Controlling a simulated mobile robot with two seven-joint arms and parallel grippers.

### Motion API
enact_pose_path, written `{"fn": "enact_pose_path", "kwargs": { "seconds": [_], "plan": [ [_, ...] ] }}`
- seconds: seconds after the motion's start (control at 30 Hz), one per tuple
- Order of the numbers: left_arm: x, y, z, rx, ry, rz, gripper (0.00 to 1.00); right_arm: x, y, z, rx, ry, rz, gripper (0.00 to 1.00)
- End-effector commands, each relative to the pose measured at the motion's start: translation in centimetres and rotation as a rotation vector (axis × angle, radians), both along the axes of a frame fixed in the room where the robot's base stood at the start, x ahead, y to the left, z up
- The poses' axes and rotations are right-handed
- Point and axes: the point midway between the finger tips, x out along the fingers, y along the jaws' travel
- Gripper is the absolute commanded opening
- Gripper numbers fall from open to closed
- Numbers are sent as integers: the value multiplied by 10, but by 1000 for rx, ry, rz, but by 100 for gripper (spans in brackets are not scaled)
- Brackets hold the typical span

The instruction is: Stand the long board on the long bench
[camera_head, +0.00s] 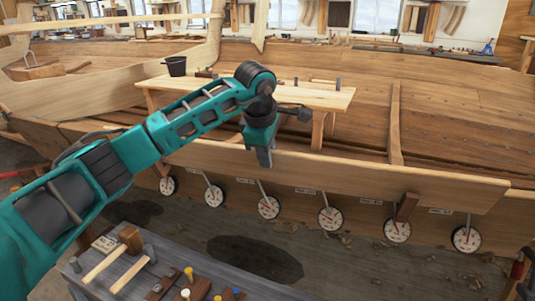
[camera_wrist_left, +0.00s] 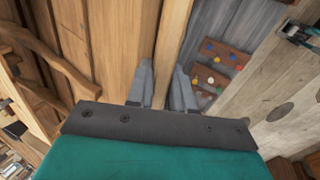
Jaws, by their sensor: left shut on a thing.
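The long board (camera_head: 370,178) is a pale plank on edge, running across the head view in front of the hull's side. My left gripper (camera_head: 264,157) reaches down onto its upper edge, left of its middle, and is shut on it. In the left wrist view the board (camera_wrist_left: 172,40) runs away between the two grey fingers (camera_wrist_left: 162,88). A wooden bench (camera_head: 320,96) with a pale top stands behind the board. A grey bench (camera_head: 165,278) is at the front left. I cannot tell which is the long bench. My right gripper is not in view.
Round white dials (camera_head: 330,218) hang in a row below the board. A mallet (camera_head: 130,238) and small pegs lie on the grey bench. A black bucket (camera_head: 176,66) stands at the wooden bench's left end. The curved hull planking (camera_head: 460,105) fills the right side.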

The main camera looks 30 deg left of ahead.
Motion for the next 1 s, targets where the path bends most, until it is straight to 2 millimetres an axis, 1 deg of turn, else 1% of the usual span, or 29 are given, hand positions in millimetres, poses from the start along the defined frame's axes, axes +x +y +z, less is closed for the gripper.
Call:
{"fn": "enact_pose_path", "kwargs": {
  "seconds": [0.03, 0.33, 1.0],
  "plan": [
    [0, 0, 9, -1, -9, -1, 0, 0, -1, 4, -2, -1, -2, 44],
    [-5, -1, 23, -2, -8, -1, 0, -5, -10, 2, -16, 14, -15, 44],
    [-17, -3, 56, -2, -8, -1, 0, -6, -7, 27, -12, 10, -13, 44]
  ]
}}
